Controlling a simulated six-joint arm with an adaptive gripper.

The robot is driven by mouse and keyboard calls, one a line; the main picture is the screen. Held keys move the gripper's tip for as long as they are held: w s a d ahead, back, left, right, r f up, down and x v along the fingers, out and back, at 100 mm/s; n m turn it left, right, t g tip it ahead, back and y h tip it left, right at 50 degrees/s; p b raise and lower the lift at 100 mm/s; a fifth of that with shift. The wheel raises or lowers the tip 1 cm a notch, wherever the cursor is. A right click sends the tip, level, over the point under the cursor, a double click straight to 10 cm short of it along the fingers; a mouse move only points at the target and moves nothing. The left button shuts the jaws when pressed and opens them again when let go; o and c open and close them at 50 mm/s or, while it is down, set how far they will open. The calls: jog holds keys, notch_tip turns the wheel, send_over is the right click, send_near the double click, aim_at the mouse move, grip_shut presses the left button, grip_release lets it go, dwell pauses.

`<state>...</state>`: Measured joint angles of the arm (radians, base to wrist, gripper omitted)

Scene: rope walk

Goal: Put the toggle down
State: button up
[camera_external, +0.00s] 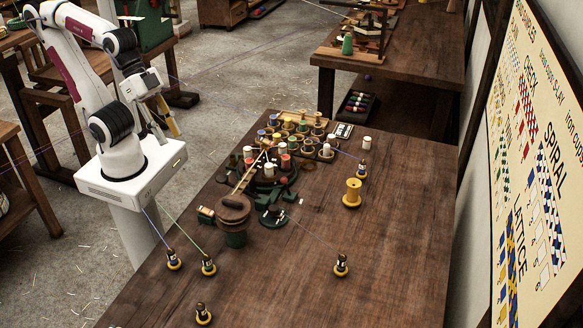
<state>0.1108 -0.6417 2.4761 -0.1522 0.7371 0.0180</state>
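My gripper (162,122) hangs in the air above and to the left of the workbench (390,230), near my white base. A slim yellowish piece shows at its fingers; I cannot tell whether this is a held toggle or part of the gripper. The finger gap is too small to make out. A dark, short rod-like piece (233,202) lies on top of a round brown wooden block (234,215) with a green foot on the bench. I cannot tell which piece is the toggle.
Several small bobbins with yellow bases, such as this one (341,266), stand on the bench, some with threads attached. A yellow spool (352,193) stands at right. A rack of coloured spools (303,130) crowds the bench's back. The front right of the bench is clear.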

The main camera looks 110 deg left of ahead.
jog(key=s+a+y, duration=0.2)
jog(key=s+a, duration=0.2)
jog(key=a, duration=0.1)
jog(key=shift+s+a+f+n+g, duration=0.3)
jog(key=shift+a+f+g, duration=0.1)
jog(key=shift+f, duration=0.05)
jog(key=shift+o, duration=0.6)
jog(key=shift+w, duration=0.1)
jog(key=w+a+n+t+y, duration=0.1)
jog(key=w+a, duration=0.2)
jog(key=w, duration=0.8)
jog(key=w+a+n+t, duration=0.1)
jog(key=w+a, duration=0.3)
jog(key=w, duration=0.6)
jog(key=w+a+t+y, duration=0.1)
jog(key=w+a+t, duration=0.15)
jog(key=w, duration=0.85)
jog(key=w+a+f+n+t+y, duration=0.1)
jog(key=w+a+f+y, duration=0.1)
jog(key=w+a+f, duration=0.6)
jog(key=w+a+f+n+t+y, duration=0.1)
jog(key=w+a+f+n+y, duration=0.1)
jog(key=w+a+f, duration=0.7)
jog(key=a, duration=0.4)
jog(key=shift+w+f, duration=0.2)
jog(key=shift+f, duration=0.05)
